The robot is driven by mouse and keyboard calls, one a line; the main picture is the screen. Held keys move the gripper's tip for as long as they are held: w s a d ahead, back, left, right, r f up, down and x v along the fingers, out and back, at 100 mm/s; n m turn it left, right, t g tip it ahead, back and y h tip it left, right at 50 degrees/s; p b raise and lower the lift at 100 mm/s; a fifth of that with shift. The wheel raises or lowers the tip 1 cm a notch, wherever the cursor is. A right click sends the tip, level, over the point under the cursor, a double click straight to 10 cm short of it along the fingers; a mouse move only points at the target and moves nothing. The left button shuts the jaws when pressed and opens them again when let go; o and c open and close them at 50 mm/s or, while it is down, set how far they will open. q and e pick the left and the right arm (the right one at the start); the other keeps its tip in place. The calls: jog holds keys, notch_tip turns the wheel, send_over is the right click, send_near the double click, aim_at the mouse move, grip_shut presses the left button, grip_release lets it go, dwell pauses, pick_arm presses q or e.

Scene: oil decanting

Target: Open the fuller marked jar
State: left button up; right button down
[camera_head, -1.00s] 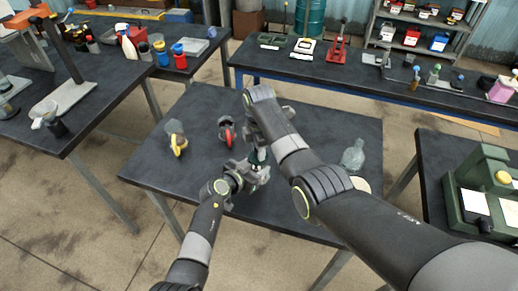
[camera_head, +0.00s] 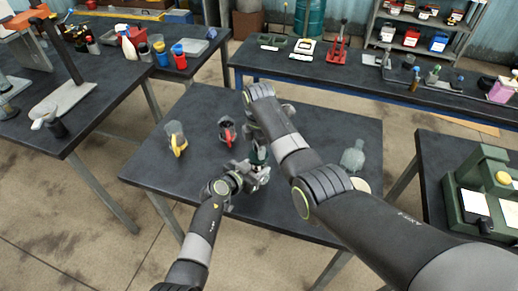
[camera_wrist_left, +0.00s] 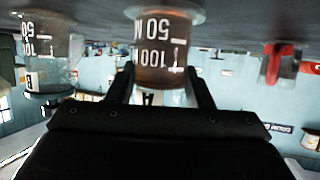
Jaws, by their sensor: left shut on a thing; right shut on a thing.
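A marked jar (camera_wrist_left: 165,50) with brown liquid, 50 and 100 marks and a letter A stands between my left gripper's fingers (camera_wrist_left: 160,90); that view is upside down. In the head view my left gripper (camera_head: 257,172) is shut around this jar from the near side. My right gripper (camera_head: 260,145) is shut at the jar's dark green top (camera_head: 258,156), reaching over from the right. Its fingers and the lid are mostly hidden. A second marked jar, B (camera_wrist_left: 48,50), stands apart; it appears as the clear jar (camera_head: 352,157) at the right in the head view. Its fill level is unclear.
A yellow-handled cup (camera_head: 174,136) and a red-handled cup (camera_head: 226,130) stand at the left and back of the table (camera_head: 200,105). A pale round disc (camera_head: 361,185) lies near the clear jar. The table's front left is clear.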

jog(key=shift+r, duration=0.75)
jog(key=shift+r, duration=2)
pick_arm(q)
jog(key=o, duration=1.4)
jog(key=shift+o, duration=0.2)
